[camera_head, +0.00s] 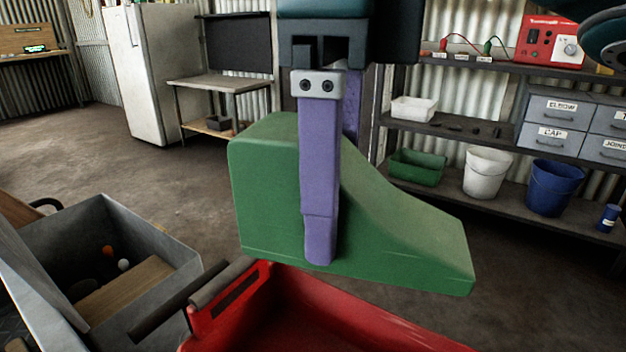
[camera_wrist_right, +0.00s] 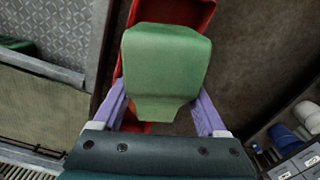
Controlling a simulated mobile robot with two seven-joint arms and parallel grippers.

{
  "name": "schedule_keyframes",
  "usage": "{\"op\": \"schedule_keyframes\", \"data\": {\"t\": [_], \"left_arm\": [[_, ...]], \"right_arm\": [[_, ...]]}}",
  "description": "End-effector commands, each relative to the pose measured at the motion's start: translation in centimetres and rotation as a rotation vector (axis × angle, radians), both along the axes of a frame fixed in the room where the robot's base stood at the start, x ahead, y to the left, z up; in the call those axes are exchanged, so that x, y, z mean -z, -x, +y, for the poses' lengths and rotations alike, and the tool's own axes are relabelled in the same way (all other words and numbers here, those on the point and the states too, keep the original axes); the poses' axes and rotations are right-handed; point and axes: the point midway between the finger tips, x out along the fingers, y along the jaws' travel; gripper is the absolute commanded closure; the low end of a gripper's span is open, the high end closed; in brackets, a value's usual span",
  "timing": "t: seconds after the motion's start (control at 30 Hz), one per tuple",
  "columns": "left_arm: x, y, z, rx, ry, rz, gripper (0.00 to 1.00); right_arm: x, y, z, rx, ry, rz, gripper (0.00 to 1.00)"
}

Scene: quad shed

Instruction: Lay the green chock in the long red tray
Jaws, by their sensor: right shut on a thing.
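The green chock (camera_head: 395,220) is a wedge with a curved slope, held up in the air in the head view. My right gripper (camera_head: 322,245) is shut on it, with its purple fingers on either side. In the right wrist view the chock (camera_wrist_right: 165,65) sits between the two purple fingers of the right gripper (camera_wrist_right: 160,112). The long red tray (camera_head: 330,318) is below the chock, partly cut off by the bottom edge. In the wrist view the red tray (camera_wrist_right: 195,10) shows behind and beneath the chock, which hides much of it. My left gripper is not in view.
A grey metal box (camera_head: 165,238) with a board and small balls inside stands left of the tray. Shelving on the right holds a green bin (camera_head: 417,168), a white bucket (camera_head: 487,172) and a blue bucket (camera_head: 550,187). Open floor (camera_head: 170,180) lies behind.

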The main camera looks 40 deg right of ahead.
Motion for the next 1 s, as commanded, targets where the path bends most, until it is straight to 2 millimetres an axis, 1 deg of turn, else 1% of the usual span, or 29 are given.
{"op": "schedule_keyframes", "data": {"t": [0.03, 0.1, 0.2, 0.27, 0.3, 0.37, 0.47, 0.5, 0.57, 0.7, 0.83, 0.9, 1.0], "left_arm": [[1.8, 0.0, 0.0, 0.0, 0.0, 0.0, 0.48], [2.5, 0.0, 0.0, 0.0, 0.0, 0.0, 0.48], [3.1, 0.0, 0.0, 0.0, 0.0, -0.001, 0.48], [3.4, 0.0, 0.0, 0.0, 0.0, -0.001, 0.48], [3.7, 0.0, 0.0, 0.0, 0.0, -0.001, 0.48], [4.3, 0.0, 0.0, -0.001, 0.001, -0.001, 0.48], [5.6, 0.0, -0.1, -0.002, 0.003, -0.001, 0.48], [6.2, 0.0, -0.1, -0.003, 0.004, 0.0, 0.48], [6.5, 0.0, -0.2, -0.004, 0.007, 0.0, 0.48], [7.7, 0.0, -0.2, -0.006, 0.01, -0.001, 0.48], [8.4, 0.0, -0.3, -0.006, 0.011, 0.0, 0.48], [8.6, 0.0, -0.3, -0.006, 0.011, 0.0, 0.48], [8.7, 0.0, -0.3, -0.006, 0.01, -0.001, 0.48]], "right_arm": [[1.9, 0.1, 0.0, 0.074, -0.002, -0.001, 1.0], [2.8, 0.2, 0.1, 0.167, -0.002, -0.002, 1.0], [3.5, 0.3, 0.1, 0.253, -0.003, -0.002, 1.0], [4.0, 0.3, 0.1, 0.281, -0.002, -0.001, 1.0], [4.6, 0.3, 0.1, 0.293, -0.002, -0.001, 1.0], [5.9, 0.4, 0.1, 0.3, -0.003, 0.002, 1.0], [8.8, 0.4, 0.2, 0.3, -0.003, 0.005, 1.0], [10.0, 0.5, 0.1, 0.299, -0.002, 0.006, 1.0], [11.6, 0.4, 0.1, 0.301, 0.0, 0.004, 1.0], [15.6, 0.4, 0.1, 0.298, 0.0, 0.004, 1.0], [18.1, 0.4, 0.1, 0.298, -0.001, 0.001, 1.0], [18.8, 0.3, 0.1, 0.298, -0.001, -0.001, 1.0], [19.4, 0.3, 0.1, 0.298, -0.002, -0.001, 1.0]]}}
